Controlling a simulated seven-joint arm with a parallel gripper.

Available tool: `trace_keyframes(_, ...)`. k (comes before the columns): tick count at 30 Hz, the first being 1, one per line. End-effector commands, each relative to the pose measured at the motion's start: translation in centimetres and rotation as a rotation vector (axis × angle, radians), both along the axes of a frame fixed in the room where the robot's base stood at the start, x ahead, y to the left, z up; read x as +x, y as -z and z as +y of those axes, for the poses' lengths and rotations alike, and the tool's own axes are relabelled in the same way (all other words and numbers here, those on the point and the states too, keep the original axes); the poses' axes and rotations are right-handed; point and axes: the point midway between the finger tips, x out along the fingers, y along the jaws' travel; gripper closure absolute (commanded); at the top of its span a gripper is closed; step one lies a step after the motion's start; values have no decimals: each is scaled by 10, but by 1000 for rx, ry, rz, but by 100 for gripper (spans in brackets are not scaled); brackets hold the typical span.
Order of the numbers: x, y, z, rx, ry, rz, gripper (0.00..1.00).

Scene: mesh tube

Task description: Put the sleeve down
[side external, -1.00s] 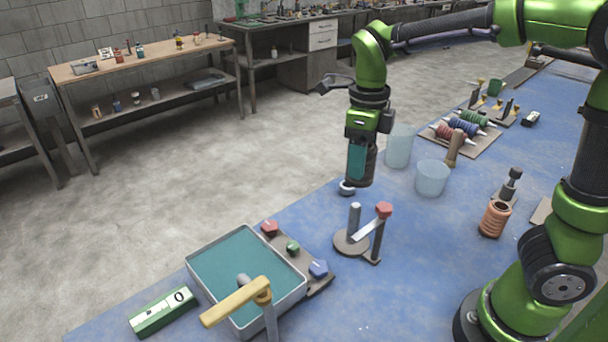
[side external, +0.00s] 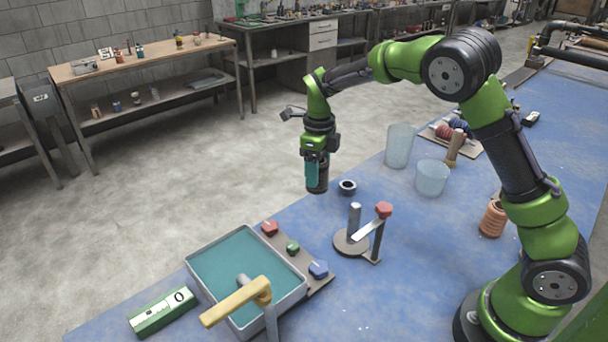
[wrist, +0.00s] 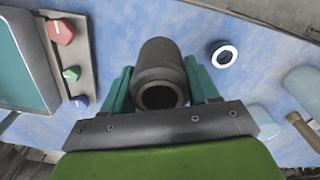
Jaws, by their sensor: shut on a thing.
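My gripper (side external: 312,172) has teal fingers and is shut on a dark grey, hollow cylindrical sleeve (side external: 318,184), which hangs upright below it. In the wrist view, the sleeve (wrist: 160,72) sits between the two teal fingers (wrist: 162,88), with its round opening towards the camera. In the side view, the sleeve appears near the far edge of the blue table; its exact height above the table is hard to tell.
A stand with a red-topped lever (side external: 383,210) is nearer the camera. A teal-filled tray (side external: 232,262) and a panel with red, green and blue knobs (side external: 292,247) are at the front left. Clear tumblers (side external: 399,147) stand to the right. Blue surface around the ring is bare.

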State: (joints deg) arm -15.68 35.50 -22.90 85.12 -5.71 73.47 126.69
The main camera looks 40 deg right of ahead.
Motion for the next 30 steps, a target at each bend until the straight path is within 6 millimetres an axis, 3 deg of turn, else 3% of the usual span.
trace_keyframes(3,-1,21,0,1,0,1,74)
trace_keyframes(15,0,66,0,0,2,0,74)
trace_keyframes(27,0,71,0,-1,1,-1,74)
trace_keyframes(28,0,72,0,-1,1,0,39)
trace_keyframes(30,0,71,0,-1,1,-1,29)
